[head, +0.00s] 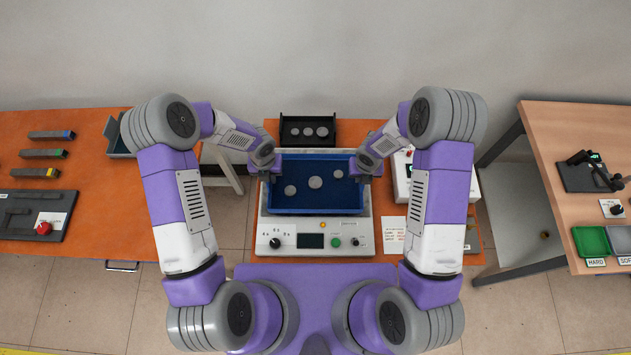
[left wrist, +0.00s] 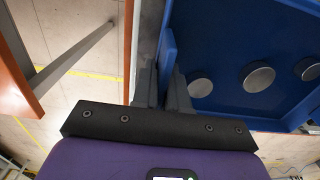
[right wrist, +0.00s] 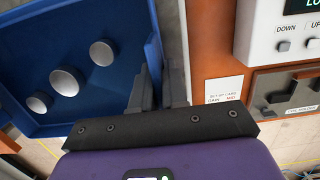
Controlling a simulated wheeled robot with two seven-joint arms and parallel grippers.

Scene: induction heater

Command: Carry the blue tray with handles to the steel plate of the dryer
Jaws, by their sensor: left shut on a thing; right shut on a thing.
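The blue tray (head: 318,204) with three round grey discs in it is over the pale dryer unit (head: 315,246), which has a knob, a small screen and buttons on its front. The tray hides most of the dryer's top plate; I cannot tell if it touches it. My left gripper (head: 273,170) is shut on the tray's left side, and my right gripper (head: 363,170) is shut on its right side. In the left wrist view the fingers (left wrist: 167,85) straddle the tray wall (left wrist: 168,45). The right wrist view shows the fingers (right wrist: 162,88) at the opposite wall (right wrist: 152,50).
A black holder (head: 308,143) with three grey discs stands behind the dryer. A white instrument (head: 461,183) and a paper note (head: 393,231) are to the right. Orange (head: 105,180) and light wood (head: 550,150) tables stand on either side, with gaps between.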

